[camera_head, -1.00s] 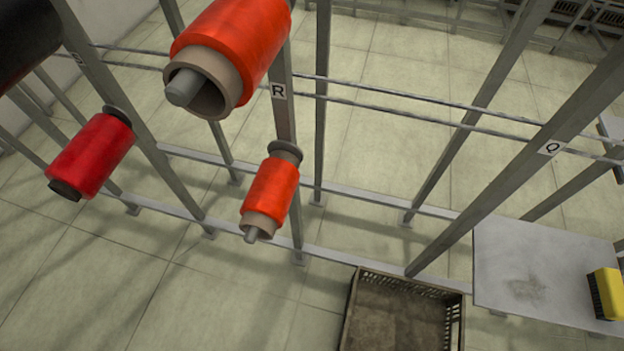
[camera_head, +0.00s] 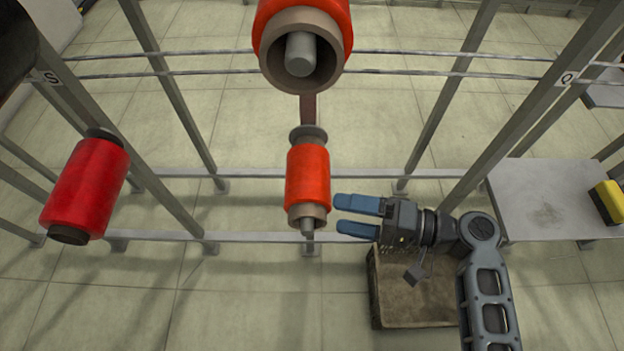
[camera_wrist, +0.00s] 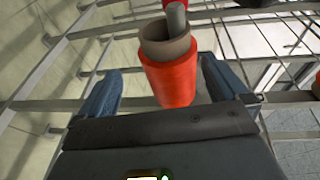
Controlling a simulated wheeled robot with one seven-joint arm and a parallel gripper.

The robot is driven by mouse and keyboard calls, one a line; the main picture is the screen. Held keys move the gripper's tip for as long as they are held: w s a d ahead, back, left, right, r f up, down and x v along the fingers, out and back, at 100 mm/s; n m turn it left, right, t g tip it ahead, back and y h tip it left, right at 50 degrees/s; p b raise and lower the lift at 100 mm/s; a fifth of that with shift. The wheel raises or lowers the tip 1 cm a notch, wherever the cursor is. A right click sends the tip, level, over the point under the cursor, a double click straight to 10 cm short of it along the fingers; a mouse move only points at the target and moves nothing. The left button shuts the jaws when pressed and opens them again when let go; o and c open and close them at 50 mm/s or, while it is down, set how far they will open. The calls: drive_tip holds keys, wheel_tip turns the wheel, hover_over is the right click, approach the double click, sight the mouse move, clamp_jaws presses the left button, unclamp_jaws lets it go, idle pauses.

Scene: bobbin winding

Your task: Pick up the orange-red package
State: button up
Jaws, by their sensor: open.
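An orange-red package (camera_head: 307,174), a spool of yarn on a grey-brown tube, sits on a peg of the rack in the head view's middle. A second orange-red package (camera_head: 302,22) is above it, larger in view and cut off by the top edge. My gripper (camera_head: 337,214) is open and empty, just right of the lower package's bottom end, with its blue fingers pointing left. In the wrist view an orange-red package (camera_wrist: 172,80) appears between the two open fingers (camera_wrist: 161,68), its tube end and peg toward the top. I cannot tell whether the fingers touch it.
A darker red package (camera_head: 86,188) hangs on the rack at left. A crate (camera_head: 385,315) stands on the floor below my arm. A grey table (camera_head: 535,190) at right bears a yellow and black object (camera_head: 608,202). Rack posts (camera_head: 180,100) and rails surround the packages.

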sight(325, 207)
drive_tip(key=shift+w+r+p+x, duration=0.1)
drive_tip(key=shift+r+p+x, duration=0.05)
drive_tip(key=shift+x, duration=1.15)
drive_tip(key=shift+w+r+p+x, duration=0.1)
drive_tip(key=shift+r+p+x, duration=0.05)
drive_tip(key=shift+x, duration=1.15)
drive_tip(key=shift+r+p+x, duration=0.15)
drive_tip(key=shift+x, duration=1.2)
drive_tip(key=shift+c, duration=0.5)
drive_tip(key=c, duration=0.7)
drive_tip(key=shift+r, duration=0.1)
